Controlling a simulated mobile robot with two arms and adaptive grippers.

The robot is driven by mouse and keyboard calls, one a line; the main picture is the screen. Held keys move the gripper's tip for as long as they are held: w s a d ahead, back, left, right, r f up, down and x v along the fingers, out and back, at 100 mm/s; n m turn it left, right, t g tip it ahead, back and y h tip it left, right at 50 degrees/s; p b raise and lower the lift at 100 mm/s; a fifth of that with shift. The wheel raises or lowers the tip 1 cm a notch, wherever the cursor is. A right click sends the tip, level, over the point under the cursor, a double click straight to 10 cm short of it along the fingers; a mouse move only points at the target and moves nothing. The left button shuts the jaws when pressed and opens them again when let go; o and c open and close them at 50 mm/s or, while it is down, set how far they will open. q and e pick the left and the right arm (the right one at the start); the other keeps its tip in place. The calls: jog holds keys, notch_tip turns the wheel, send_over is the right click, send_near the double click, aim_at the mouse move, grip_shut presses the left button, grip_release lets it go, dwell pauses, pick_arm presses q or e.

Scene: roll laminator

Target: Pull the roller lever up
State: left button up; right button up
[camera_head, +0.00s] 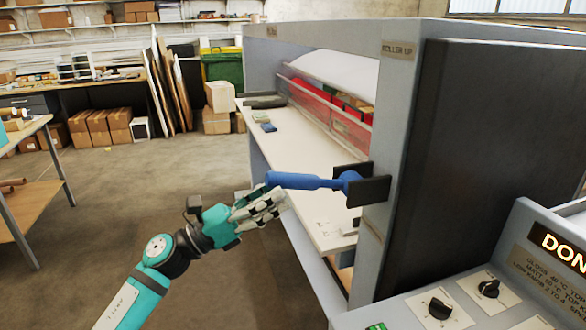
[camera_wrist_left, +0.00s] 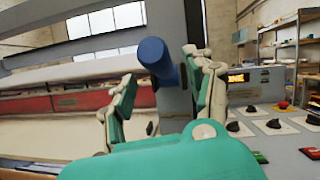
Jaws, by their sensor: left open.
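The blue roller lever (camera_head: 305,181) is mounted on a dark bracket (camera_head: 374,191) on the laminator's side post. Its handle points left in the head view and lies roughly level. My left gripper (camera_head: 272,203) is open, just below and by the free end of the handle. In the left wrist view the rounded lever end (camera_wrist_left: 153,52) shows between the two spread fingers of the left gripper (camera_wrist_left: 162,88), beyond them. I see no clear contact. My right gripper is not in view.
The grey laminator frame (camera_head: 405,120) bears a "ROLLER UP" label (camera_head: 398,49) above the lever. Its pale bed (camera_head: 305,160) lies behind the lever. A control panel with black knobs (camera_head: 440,308) stands at the lower right. Open floor (camera_head: 110,220) lies to the left.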

aim_at(293, 181)
pick_arm(q)
jog(key=p+x, duration=0.1)
jog(key=x, duration=0.3)
jog(key=shift+w+d+r, duration=0.1)
jog(key=shift+d+r, duration=0.05)
jog(key=shift+r, duration=0.05)
jog(key=shift+w+d+r+p, duration=0.1)
jog(key=shift+w+d+p, duration=0.15)
jog(key=shift+d, duration=0.25)
jog(key=shift+c, duration=0.6)
grip_shut()
